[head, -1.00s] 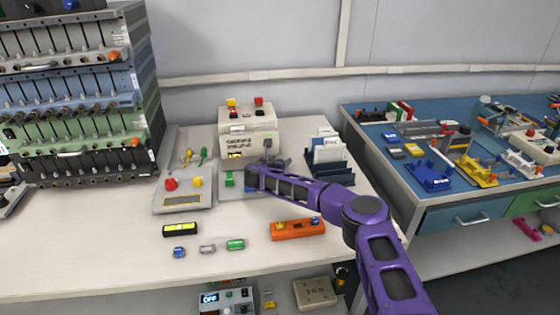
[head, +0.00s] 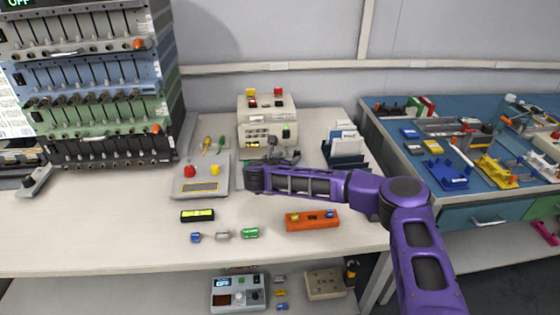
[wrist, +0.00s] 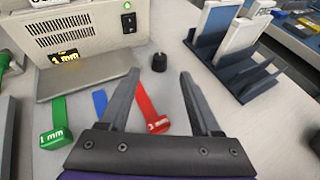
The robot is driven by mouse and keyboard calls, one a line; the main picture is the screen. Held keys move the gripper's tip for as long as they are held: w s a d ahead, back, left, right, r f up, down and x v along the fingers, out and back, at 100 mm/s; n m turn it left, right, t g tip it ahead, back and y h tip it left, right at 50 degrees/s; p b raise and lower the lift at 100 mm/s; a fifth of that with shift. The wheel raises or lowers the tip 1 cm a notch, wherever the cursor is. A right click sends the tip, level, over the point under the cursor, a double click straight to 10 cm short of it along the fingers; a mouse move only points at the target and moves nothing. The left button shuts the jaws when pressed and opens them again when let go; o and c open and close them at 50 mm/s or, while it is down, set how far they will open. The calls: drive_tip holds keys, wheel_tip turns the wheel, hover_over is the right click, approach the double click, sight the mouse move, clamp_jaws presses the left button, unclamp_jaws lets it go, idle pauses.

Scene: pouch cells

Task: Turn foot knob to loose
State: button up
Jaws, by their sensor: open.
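A small black knob (wrist: 159,62) stands upright on the pale surface beside the cream machine (wrist: 85,30). It lies beyond and between my gripper's fingertips, apart from both. I cannot read its setting. My gripper (wrist: 160,80) is open and empty, its two grey fingers pointing towards the knob and the machine. In the head view the cream machine (head: 266,118) stands at the back of the bench, and my gripper (head: 283,152) is in front of it. I cannot make out the foot knob in the head view.
A dark rack with white cards (wrist: 235,50) stands right of the knob. An orange block (head: 312,220) and small cells lie at the bench front, where much is clear.

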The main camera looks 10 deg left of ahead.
drive_tip(key=v, duration=0.6)
drive_tip(key=shift+s+a+r, duration=0.1)
drive_tip(key=shift+s+r, duration=0.05)
drive_tip(key=shift+s, duration=0.15)
